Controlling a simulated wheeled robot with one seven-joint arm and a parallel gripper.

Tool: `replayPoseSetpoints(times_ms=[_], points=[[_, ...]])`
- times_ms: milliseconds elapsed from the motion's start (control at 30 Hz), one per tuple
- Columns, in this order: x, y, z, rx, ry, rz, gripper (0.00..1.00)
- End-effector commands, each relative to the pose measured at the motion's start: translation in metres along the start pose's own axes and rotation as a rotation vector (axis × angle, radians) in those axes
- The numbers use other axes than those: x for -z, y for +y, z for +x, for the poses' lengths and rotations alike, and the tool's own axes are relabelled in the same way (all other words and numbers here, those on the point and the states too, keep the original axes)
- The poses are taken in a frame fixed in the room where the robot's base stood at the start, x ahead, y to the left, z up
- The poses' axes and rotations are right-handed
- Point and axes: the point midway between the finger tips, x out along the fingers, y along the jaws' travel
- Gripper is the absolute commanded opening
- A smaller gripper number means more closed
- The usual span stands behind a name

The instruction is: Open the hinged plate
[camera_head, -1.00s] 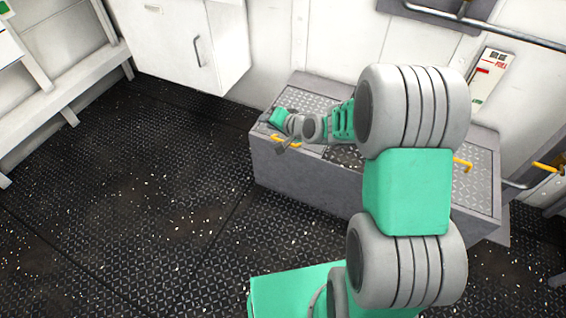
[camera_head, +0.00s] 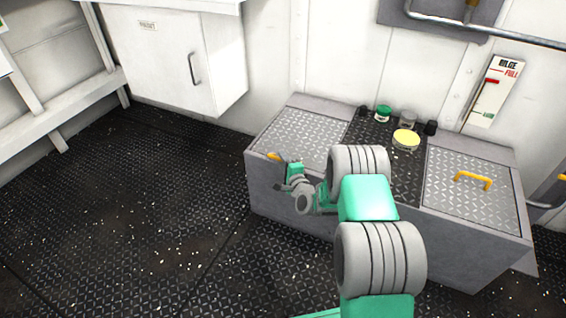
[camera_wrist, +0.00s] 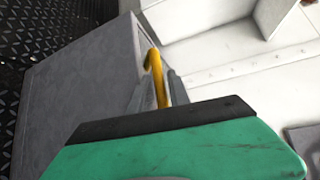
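The left hinged plate (camera_head: 300,132) is a grey tread-patterned panel lying flat in the top of a grey bench, with a yellow handle (camera_head: 273,157) near its front edge. My gripper (camera_head: 281,163) is at this handle, at the bench's front left. In the wrist view, the yellow handle (camera_wrist: 157,78) stands between my two grey fingers (camera_wrist: 162,92), which look close against it on both sides. The fingertips are partly hidden behind the green gripper body. A second tread-patterned plate (camera_head: 460,205) with a yellow handle (camera_head: 474,178) lies flat on the right.
Between the plates is a dark recessed strip (camera_head: 398,180) with a green-capped item (camera_head: 383,112), a yellow-topped round item (camera_head: 406,140) and dark knobs. A white cabinet (camera_head: 165,60) hangs at the back left. The dark floor (camera_head: 120,220) left of the bench is clear.

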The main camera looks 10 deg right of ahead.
Motion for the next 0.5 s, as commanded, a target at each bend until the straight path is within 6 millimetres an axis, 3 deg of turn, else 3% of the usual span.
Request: replayPoseSetpoints(times_ms=[167, 433, 500], points=[[-0.0003, 0.0002, 0.0000, -0.001, 0.000, 0.000, 0.22], [-0.0004, 0.0002, -0.0002, -0.001, -0.001, 0.000, 0.01], [-0.0004, 0.0002, -0.0003, -0.002, -0.001, -0.001, 0.00]])
